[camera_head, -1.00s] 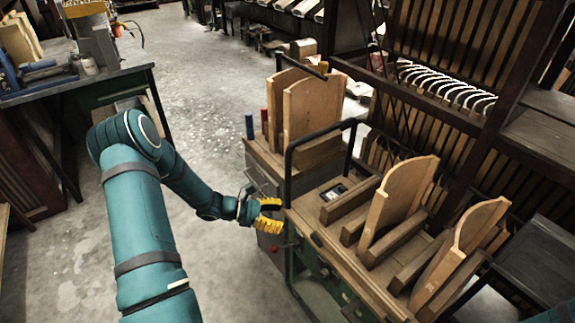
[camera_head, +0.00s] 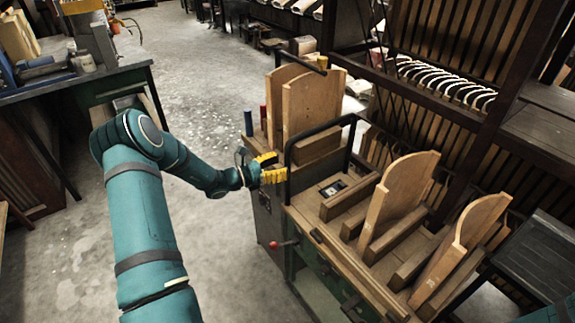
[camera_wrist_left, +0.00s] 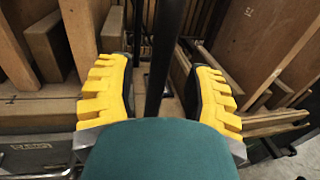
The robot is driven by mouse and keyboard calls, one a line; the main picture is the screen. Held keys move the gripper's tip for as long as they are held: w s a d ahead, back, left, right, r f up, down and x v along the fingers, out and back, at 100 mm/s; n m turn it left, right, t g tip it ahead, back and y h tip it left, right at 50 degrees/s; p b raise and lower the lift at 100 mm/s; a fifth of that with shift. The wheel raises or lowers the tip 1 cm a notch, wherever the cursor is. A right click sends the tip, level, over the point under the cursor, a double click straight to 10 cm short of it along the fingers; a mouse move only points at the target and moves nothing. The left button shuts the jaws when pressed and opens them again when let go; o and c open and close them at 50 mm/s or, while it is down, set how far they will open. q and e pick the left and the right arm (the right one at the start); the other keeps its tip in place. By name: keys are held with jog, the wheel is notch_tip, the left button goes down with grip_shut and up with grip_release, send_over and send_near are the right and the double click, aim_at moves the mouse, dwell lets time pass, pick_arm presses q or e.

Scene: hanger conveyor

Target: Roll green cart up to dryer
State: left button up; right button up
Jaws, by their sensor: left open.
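My left gripper (camera_head: 270,168), with yellow fingers, is open at the handle's left upright. In the left wrist view the black upright (camera_wrist_left: 163,55) runs between the two spread fingers (camera_wrist_left: 158,80), and I see gaps on both sides. I cannot tell which thing is the dryer. My right gripper is out of view.
A grey cabinet (camera_head: 266,215) with tall boards on top stands against the cart's far-left end. A dark slatted rack (camera_head: 405,70) with white curved hangers rises behind. A workbench (camera_head: 110,80) is at the upper left. The concrete floor (camera_head: 215,75) between is clear.

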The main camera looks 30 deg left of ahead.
aim_at(287, 163)
pick_arm(q)
jog(key=shift+x, duration=1.5)
grip_shut()
